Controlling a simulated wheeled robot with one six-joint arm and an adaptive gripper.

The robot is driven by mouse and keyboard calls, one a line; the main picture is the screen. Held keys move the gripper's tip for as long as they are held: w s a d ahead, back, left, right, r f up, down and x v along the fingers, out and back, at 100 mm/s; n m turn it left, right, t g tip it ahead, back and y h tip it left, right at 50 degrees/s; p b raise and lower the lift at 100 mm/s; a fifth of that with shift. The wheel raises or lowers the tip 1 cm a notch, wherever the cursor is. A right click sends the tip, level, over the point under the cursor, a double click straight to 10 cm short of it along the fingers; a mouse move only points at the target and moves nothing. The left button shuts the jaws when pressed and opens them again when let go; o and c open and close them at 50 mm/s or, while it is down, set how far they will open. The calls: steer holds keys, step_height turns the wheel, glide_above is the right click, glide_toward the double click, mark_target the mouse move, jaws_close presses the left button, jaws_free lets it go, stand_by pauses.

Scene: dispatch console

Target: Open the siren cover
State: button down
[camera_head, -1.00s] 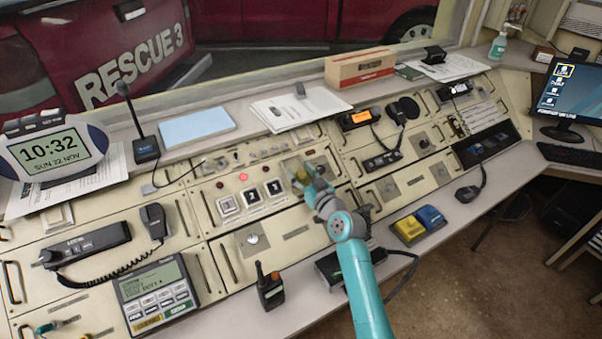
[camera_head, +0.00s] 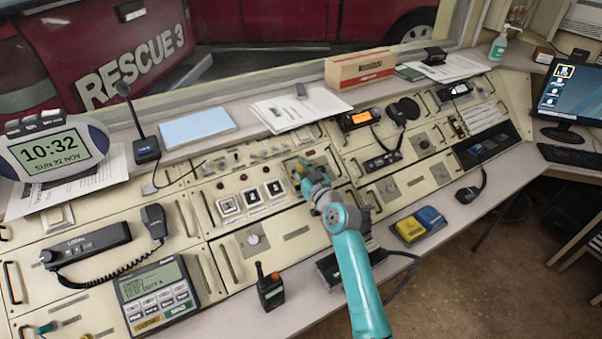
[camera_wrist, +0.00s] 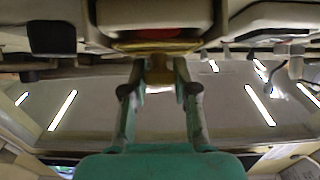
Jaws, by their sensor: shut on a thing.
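The siren cover is a small yellowish piece on the sloped console, mostly hidden behind my gripper (camera_head: 308,176) in the head view. In the wrist view a brass-yellow piece (camera_wrist: 157,62), which looks like the cover, sits between the fingertips of my gripper (camera_wrist: 159,78). The fingers are shut on it. A red part (camera_wrist: 158,33) shows just above it, close to the panel. How far the cover is tilted cannot be told.
White switches (camera_head: 251,197) sit left of my gripper. A black handheld radio (camera_head: 270,288) stands on the front ledge. Yellow and blue boxes (camera_head: 418,225) lie to the right. A cardboard box (camera_head: 360,68) and papers rest on the back shelf.

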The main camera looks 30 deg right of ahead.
steer(key=shift+w+r, duration=0.35)
steer(key=shift+w, duration=0.25)
steer(key=shift+w+r, duration=0.35)
steer(key=shift+w, duration=0.2)
steer(key=c, duration=0.9)
jaws_free()
steer(key=shift+s, duration=0.1)
steer(key=s, duration=1.2)
